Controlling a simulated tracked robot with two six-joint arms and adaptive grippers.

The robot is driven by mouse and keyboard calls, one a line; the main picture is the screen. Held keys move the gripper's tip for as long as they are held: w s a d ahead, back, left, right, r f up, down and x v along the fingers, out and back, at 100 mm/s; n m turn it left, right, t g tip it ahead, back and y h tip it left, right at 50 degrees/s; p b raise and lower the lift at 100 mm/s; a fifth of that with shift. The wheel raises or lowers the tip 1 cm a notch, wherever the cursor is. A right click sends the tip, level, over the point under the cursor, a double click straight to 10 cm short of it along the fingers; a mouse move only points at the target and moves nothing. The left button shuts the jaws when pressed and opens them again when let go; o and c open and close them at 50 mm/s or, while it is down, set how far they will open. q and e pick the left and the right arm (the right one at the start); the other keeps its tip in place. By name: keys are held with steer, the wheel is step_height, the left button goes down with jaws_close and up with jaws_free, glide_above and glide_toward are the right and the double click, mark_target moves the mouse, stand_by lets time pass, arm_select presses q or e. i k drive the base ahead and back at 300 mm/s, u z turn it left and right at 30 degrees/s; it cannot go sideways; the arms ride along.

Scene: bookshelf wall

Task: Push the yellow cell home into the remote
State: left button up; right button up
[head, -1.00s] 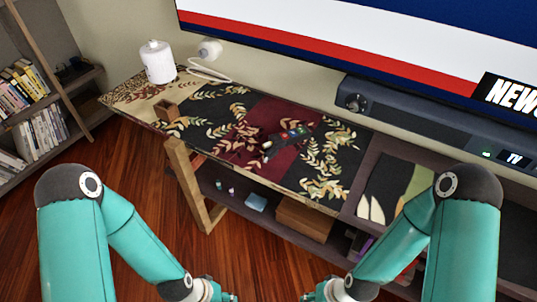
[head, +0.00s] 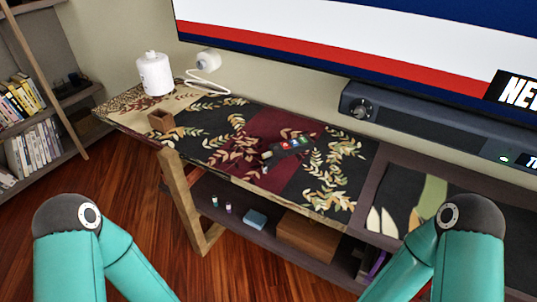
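A dark remote (head: 293,146) with small coloured marks, red and green among them, lies on the maroon part of the patterned cabinet top. A small pale piece (head: 267,155) sits at or against the remote's left end. It may be the yellow cell, but it is too small to tell its colour or whether it is inside the remote. Both my arms reach down out of the bottom of the picture. Neither gripper is in view, so whether they are open or shut is hidden.
A small brown open box (head: 161,121) stands on the cabinet's left part. A soundbar (head: 430,130) stands at the back right. Free patterned top surrounds the remote.

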mark_target(267, 154)
steer(key=u, duration=0.15)
steer(key=k, duration=0.5)
steer(key=u, duration=0.9)
steer(key=i, duration=1.9)
steer(key=u, duration=0.8)
steer(key=i, duration=0.15)
steer(key=z, duration=2.65)
steer(key=k, duration=0.3)
steer(key=z, duration=0.1)
